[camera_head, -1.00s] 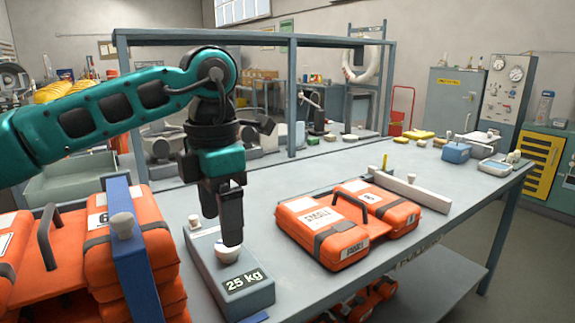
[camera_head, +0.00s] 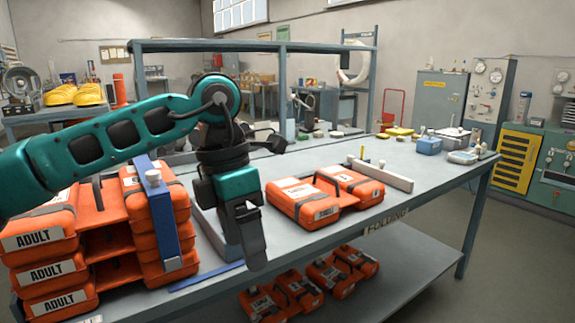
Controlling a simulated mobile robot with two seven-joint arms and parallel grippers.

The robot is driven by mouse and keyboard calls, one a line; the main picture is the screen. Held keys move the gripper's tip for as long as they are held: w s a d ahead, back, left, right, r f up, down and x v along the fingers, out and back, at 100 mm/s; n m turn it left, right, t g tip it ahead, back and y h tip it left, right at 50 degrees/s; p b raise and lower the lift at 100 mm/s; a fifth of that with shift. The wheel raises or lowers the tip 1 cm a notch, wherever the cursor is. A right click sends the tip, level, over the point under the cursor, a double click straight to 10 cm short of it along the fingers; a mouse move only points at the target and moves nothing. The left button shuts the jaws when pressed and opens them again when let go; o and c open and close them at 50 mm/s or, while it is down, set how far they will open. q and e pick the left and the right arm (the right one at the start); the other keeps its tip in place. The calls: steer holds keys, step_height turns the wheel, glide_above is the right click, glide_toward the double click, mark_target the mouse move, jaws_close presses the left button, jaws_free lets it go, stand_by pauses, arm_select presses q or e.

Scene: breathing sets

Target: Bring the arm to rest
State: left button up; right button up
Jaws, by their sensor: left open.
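My left arm, teal and black, comes in from the left. Its left gripper (camera_head: 250,240) points down in front of the bench's near side; it is open, and no object shows in it. The gripper covers most of a grey block (camera_head: 208,228) on the bench, so its label and top are hidden. I cannot tell the gripper's height above the bench from this view. My right gripper is not in view.
Stacked orange cases marked ADULT (camera_head: 45,238), with a blue upright bar (camera_head: 164,215), stand close on the left. An orange double case (camera_head: 300,200) lies right of the gripper. More orange cases (camera_head: 300,287) sit on the lower shelf (camera_head: 405,275).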

arm_select(q)
steer(key=s+d+n+g+h+p, duration=0.1)
steer(key=s+d+n+g+h, duration=0.2)
steer(key=d+h, duration=0.45)
steer(key=s+d+g+h, duration=0.3)
steer(key=s+d+h, duration=0.2)
steer(key=d+h, duration=0.25)
steer(key=w+a+f+n+t+h+p, duration=0.1)
steer(key=w+a+n+t+h, duration=0.2)
steer(key=n+t, duration=0.6)
steer(key=w+a+f+n+t+h+p, duration=0.15)
steer(key=w+n+t, duration=0.25)
steer(key=n+t, duration=0.5)
steer(key=w+a+f+n+t+y, duration=0.1)
steer(key=a+f+n+t+y, duration=0.5)
steer(key=a+f+n+y, duration=0.65)
steer(key=s+a+f+n+g+y, duration=0.3)
steer(key=s+f+n, duration=0.3)
steer(key=f, duration=0.3)
steer(key=s+a+f+n+g+y, duration=0.3)
steer(key=s+a+f+n, duration=0.2)
steer(key=s+f, duration=0.3)
steer(key=shift+s+a+f+n+y, duration=0.2)
steer(key=shift+a+f+n+y, duration=0.2)
steer(key=shift+a+f, duration=0.45)
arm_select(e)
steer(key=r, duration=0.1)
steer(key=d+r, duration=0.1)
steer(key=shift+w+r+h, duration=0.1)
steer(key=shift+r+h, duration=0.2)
